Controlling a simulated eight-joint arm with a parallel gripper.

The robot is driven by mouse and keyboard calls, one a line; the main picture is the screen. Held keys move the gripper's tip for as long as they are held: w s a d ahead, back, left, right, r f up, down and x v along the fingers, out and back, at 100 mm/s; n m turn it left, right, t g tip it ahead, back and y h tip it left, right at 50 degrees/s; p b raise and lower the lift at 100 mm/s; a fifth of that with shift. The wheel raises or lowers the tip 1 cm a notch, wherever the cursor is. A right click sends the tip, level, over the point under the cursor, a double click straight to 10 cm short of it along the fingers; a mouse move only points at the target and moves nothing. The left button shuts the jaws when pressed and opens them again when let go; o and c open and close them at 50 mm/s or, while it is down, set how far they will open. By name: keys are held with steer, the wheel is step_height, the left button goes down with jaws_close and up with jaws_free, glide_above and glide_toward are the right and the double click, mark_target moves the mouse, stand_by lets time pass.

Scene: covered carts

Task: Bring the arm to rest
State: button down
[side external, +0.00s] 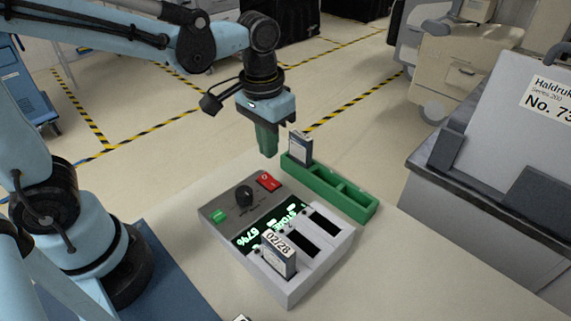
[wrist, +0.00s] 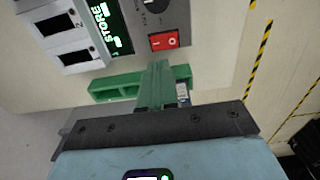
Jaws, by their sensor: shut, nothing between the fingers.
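My gripper (side external: 266,147) has green fingers and hangs above the table, just behind the grey device and left of the green tray's far end. It is shut and empty. In the wrist view the shut fingers (wrist: 158,80) point up the picture, in front of part of the green tray. The arm is light blue with black joints and reaches in from the left.
A grey charger-like device (side external: 225,214) stands on the table (side external: 390,270), with a battery (side external: 278,256) labelled 02/28 upright in its front slot. A green tray (side external: 350,202) holds another battery (side external: 300,147) at its far end. A grey machine (side external: 480,190) stands at right.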

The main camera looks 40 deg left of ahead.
steer(key=s+a+r+t, duration=0.2)
steer(key=s+a+t, duration=0.1)
steer(key=a+t, duration=0.3)
steer(key=shift+s+a+t, duration=0.3)
steer(key=shift+a+t, duration=0.1)
steer(key=shift+a, duration=0.05)
steer(key=c, duration=1.8)
jaws_free()
